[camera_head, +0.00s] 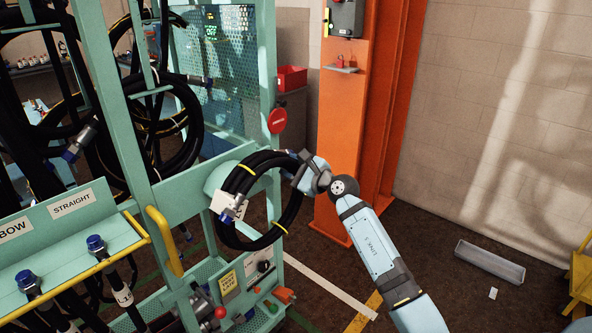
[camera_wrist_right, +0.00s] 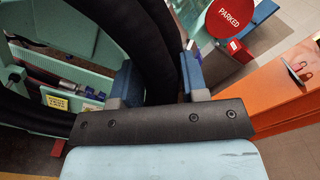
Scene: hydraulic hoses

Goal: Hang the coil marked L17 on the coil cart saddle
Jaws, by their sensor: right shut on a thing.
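A black hose coil (camera_head: 289,212) with yellow bands and a white tag (camera_head: 232,207) hangs upright at the cart's right side. The tag's marking is too small to read. The rounded teal saddle (camera_head: 219,174) shows just left of the coil's upper part. The coil covers the saddle's end, so I cannot tell whether its weight rests there. My right gripper (camera_head: 303,172) is shut on the coil's upper right side. In the right wrist view, black hose (camera_wrist_right: 158,50) runs between the blue fingers of my right gripper (camera_wrist_right: 160,76). My left gripper is not in view.
The teal cart frame (camera_head: 115,100) carries other black coils (camera_head: 172,125) at left. A yellow handle (camera_head: 164,240) and a red "PARKED" disc (camera_head: 277,121) are close by. An orange column (camera_head: 345,120) stands behind my right arm. A grey tray (camera_head: 489,262) lies on open floor at right.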

